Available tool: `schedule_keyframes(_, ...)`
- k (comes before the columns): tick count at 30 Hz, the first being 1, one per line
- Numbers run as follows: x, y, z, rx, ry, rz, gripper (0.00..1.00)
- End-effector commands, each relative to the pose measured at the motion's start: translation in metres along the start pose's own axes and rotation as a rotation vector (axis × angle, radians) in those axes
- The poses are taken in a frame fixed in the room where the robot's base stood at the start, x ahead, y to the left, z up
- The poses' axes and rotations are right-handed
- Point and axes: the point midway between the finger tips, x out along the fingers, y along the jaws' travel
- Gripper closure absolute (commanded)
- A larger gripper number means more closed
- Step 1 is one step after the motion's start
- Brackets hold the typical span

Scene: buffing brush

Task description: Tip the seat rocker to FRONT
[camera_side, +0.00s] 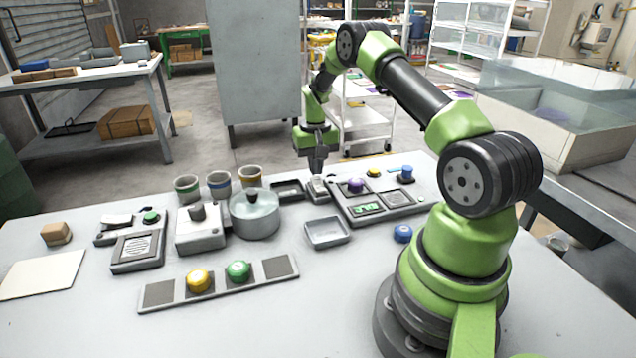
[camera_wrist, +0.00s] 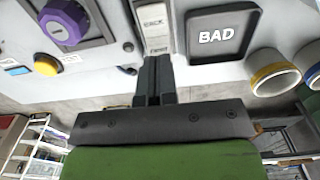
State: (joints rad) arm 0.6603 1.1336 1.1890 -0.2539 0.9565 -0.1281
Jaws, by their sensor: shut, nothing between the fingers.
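The seat rocker (camera_side: 318,188) is a small light switch on a grey base, standing between a dark tray and a control panel. In the wrist view the rocker (camera_wrist: 154,25) shows pale, with lettering that seems to read BACK higher up and FRONT at the lower end. My gripper (camera_side: 318,168) is shut and empty, pointing down right over the rocker in the side view. In the wrist view its closed fingertips (camera_wrist: 154,60) overlap the rocker's lower end, by the FRONT lettering. I cannot tell whether they touch it. The rocker's tilt is unclear.
A dark tray marked BAD (camera_wrist: 222,35) is beside the rocker. A pot (camera_side: 254,217), several cups and a shallow grey tray (camera_side: 327,233) stand nearby.

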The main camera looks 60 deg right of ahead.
Motion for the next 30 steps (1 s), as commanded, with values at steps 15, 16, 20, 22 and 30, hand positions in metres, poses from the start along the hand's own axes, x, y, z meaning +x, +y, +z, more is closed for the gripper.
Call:
schedule_keyframes(15, 0.008, 0.000, 0.000, 0.000, 0.001, 0.000, 1.00)
schedule_keyframes(16, 0.009, 0.000, 0.000, 0.000, 0.001, 0.000, 1.00)
schedule_keyframes(20, 0.010, 0.000, 0.000, 0.000, 0.000, 0.000, 1.00)
schedule_keyframes(22, 0.011, 0.000, 0.000, 0.000, 0.000, 0.000, 1.00)
schedule_keyframes(30, 0.015, 0.000, 0.000, 0.001, 0.000, -0.001, 1.00)
